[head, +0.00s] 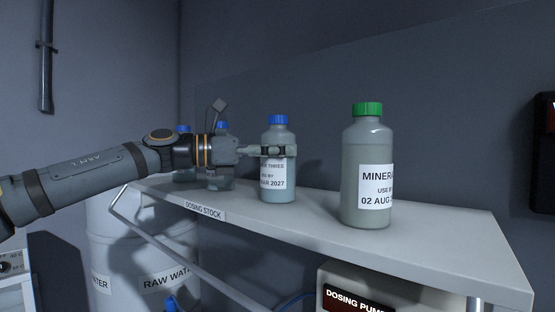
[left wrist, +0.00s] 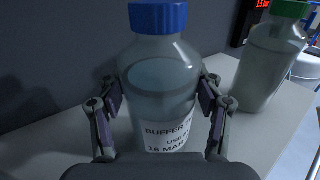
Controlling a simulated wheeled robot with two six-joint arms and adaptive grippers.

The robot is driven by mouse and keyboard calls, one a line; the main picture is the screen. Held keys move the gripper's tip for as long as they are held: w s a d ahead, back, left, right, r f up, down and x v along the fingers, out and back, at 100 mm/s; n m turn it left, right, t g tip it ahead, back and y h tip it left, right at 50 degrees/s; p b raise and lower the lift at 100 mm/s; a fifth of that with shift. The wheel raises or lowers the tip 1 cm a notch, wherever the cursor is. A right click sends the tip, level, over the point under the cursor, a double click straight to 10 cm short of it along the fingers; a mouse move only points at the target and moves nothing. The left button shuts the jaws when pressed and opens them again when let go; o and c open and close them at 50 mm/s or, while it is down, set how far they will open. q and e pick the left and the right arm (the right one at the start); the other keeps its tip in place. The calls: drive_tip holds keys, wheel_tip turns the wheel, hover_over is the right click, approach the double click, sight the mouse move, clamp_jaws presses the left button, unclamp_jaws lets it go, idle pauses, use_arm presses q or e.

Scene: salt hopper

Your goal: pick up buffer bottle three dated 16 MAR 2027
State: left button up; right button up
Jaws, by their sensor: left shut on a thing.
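A clear bottle with a blue cap (head: 278,185) stands upright on the shelf in the head view. Its white label partly reads "THREE" and "MAR 2027". It also fills the middle of the left wrist view (left wrist: 158,85), where the label shows "BUFFER" and "16 MAR". My left gripper (head: 272,151) comes from the left and is shut on this bottle at its upper body, a finger on each side (left wrist: 160,105). The bottle's base appears to rest on the shelf. My right gripper is not in view.
A green-capped mineral bottle (head: 367,170) stands to the right on the shelf (head: 440,235). Blue-capped bottles (head: 219,183) stand behind my left wrist, partly hidden. A dosing pump box (head: 350,296) and raw water drums (head: 150,262) are below. Bare shelf lies at far right.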

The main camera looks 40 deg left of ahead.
use_arm(q)
wheel_tip(320, 180, up, 9)
drive_tip(key=p, duration=0.2)
drive_tip(key=shift+p, duration=0.3)
drive_tip(key=shift+r, duration=0.55)
